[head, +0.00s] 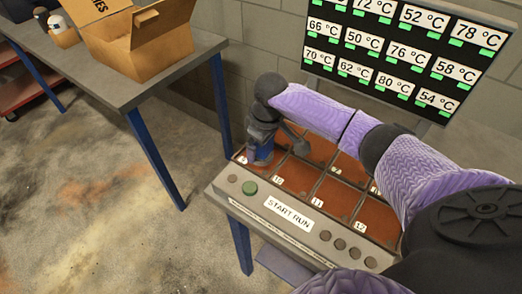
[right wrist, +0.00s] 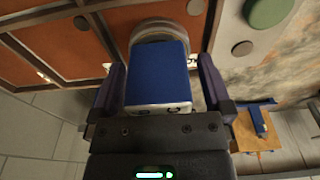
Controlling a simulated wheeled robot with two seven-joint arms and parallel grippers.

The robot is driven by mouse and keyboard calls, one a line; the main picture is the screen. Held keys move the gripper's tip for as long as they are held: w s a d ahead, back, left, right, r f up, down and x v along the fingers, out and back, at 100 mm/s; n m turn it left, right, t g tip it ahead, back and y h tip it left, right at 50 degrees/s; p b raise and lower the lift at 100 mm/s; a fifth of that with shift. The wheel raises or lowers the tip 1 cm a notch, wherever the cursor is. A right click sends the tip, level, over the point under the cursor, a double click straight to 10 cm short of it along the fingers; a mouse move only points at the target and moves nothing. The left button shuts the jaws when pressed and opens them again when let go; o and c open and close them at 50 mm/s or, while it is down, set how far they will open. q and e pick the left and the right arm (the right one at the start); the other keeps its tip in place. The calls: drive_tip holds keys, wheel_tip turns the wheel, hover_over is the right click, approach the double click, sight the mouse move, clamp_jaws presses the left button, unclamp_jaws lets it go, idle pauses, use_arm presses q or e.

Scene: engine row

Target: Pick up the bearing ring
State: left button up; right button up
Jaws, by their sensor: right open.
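A pale round ring (right wrist: 152,26) shows at the top of the right wrist view, against the orange panels, and looks like the bearing ring. A blue block (right wrist: 158,72) with a pale lower edge covers part of it. My right gripper (right wrist: 160,82) is open, with the blue block between its two fingers and a narrow gap at each side. In the head view my right gripper (head: 263,140) is over the far left cell of the bench, and the blue block (head: 264,152) shows below it. The ring is hidden there. My left gripper is not in view.
The bench has orange numbered cells (head: 293,178), a green button (head: 249,188) and a START RUN label (head: 289,213). A temperature board (head: 398,55) stands behind. A grey table (head: 122,92) at left holds an open cardboard box (head: 150,50).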

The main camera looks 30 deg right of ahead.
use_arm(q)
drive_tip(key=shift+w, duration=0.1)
use_arm(e)
drive_tip(key=shift+c, duration=0.3)
clamp_jaws()
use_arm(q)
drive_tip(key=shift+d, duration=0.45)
